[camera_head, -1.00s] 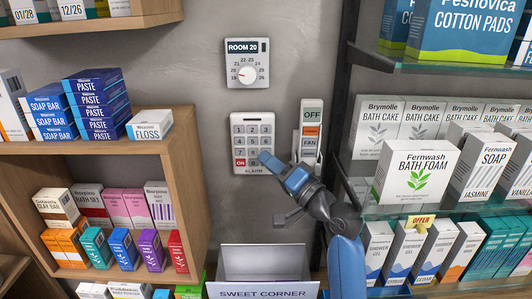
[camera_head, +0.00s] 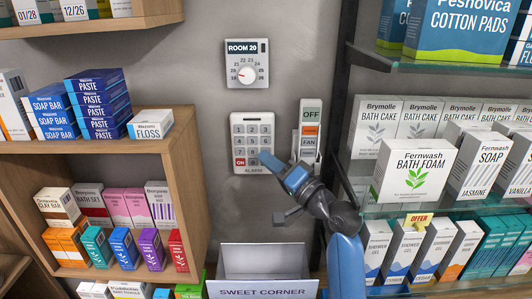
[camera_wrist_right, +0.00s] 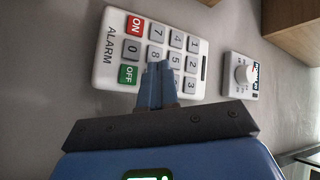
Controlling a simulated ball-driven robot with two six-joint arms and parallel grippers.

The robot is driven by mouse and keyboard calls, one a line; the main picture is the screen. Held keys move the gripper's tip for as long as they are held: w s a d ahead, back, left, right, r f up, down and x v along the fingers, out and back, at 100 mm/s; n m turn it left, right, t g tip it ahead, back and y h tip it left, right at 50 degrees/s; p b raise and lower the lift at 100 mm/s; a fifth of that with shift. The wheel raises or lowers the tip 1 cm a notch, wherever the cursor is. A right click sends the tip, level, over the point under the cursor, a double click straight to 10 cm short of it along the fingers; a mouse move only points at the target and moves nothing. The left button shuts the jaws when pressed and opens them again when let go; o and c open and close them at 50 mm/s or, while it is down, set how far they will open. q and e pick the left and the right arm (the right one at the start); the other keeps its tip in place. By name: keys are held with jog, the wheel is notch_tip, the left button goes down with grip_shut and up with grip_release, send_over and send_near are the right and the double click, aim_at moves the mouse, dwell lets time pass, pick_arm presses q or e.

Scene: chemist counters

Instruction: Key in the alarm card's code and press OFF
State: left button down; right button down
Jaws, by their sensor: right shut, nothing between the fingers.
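The white alarm keypad (camera_head: 237,128) is on the grey wall, with grey number keys, a red ON key (camera_head: 240,162) and the word ALARM below. It also shows in the right wrist view (camera_wrist_right: 113,40), turned sideways, with its red ON key (camera_wrist_right: 136,23) and green OFF key (camera_wrist_right: 129,75). My right gripper (camera_head: 266,157) is shut and empty at the keypad's lower right. In the wrist view its fingertips (camera_wrist_right: 158,70) cover the area of the 9 key, beside the OFF key. I cannot tell whether they touch it. No alarm card is recognizable. My left gripper is out of view.
A ROOM 20 dial (camera_head: 247,64) is on the wall above the keypad. A switch panel marked OFF and FAN (camera_head: 310,115) is just right of it. Stocked shelves flank the wall on the left (camera_head: 180,140) and right (camera_head: 400,65). A SWEET CORNER box (camera_head: 262,291) stands below.

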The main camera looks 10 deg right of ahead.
jog(key=shift+d+r, duration=0.15)
jog(key=shift+r, duration=0.4)
dwell(0.5)
jog(key=shift+f, duration=0.15)
jog(key=shift+s, duration=0.1)
dwell(0.4)
jog(key=s, duration=0.1)
jog(key=s+p, duration=0.1)
jog(key=s, duration=0.1)
jog(key=s+a, duration=0.1)
jog(key=shift+s+a+f+p, duration=0.1)
jog(key=shift+s+f+p, duration=0.15)
jog(key=shift+f+p, duration=0.1)
jog(key=shift+w, duration=0.1)
jog(key=shift+s+f, duration=0.1)
jog(key=shift+s, duration=0.1)
dwell(0.4)
